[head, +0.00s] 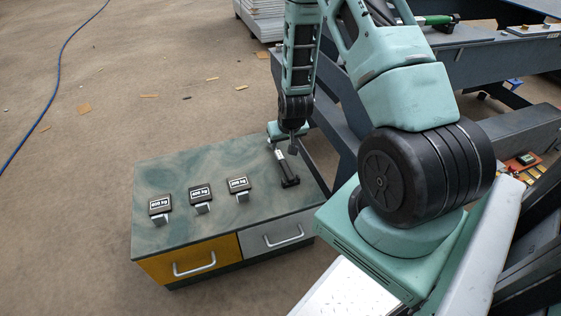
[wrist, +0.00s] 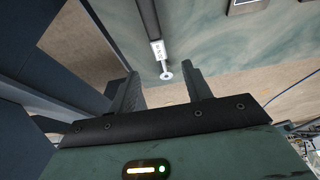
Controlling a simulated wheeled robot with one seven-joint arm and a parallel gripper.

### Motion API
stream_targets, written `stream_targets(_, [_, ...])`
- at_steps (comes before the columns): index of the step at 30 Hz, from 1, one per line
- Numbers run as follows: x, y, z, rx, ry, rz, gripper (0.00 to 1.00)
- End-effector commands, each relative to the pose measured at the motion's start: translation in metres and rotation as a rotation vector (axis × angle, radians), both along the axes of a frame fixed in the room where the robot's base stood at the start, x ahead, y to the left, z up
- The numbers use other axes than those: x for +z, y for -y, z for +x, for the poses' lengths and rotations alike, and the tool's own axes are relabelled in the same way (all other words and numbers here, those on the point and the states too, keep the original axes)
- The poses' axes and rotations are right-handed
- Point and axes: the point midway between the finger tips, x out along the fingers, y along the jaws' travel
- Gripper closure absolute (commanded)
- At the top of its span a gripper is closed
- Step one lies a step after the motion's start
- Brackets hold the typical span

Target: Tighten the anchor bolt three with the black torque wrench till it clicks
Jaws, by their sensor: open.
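The black torque wrench (head: 289,178) lies on the green cabinet top near its right edge. Its black handle and pale metal shaft (wrist: 157,48) also show in the wrist view, ending in a small round tip. My gripper (head: 292,146) is over the back right of the cabinet top, by the metal end of the wrench. In the wrist view, my gripper (wrist: 163,76) has its two fingers apart, with the round tip showing between them. The fingers do not appear to touch the wrench. I cannot make out anchor bolt three in either view.
The cabinet top (head: 170,188) holds three black labelled blocks (head: 200,193) to the left of the wrench. A blue-grey steel frame (head: 345,125) stands close on the right, with a green-handled tool (head: 434,20) on it. A blue cable (head: 62,50) crosses open floor at left.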

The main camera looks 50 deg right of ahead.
Motion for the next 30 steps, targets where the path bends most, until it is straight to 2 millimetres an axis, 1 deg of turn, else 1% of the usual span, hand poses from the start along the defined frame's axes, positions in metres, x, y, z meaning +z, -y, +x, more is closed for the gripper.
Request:
stream_targets(1, [-0.015,0.002,0.004,-0.001,-0.001,0.001,0.51])
stream_targets(6, [-0.043,0.007,0.015,0.0,-0.001,0.0,0.51])
stream_targets(9, [-0.052,0.009,0.019,0.001,0.0,0.0,0.51])
stream_targets(14, [-0.058,0.01,0.021,0.001,0.0,0.0,0.51])
stream_targets(17, [-0.066,0.012,0.022,0.0,0.0,0.0,0.51])
stream_targets(22, [-0.091,0.017,0.026,0.0,0.0,0.001,0.51])
stream_targets(25, [-0.103,0.019,0.031,0.001,0.0,0.0,0.51])
stream_targets(27, [-0.106,0.02,0.033,0.0,0.001,0.0,0.51])
stream_targets(30, [-0.106,0.02,0.034,0.0,0.001,0.0,0.51])
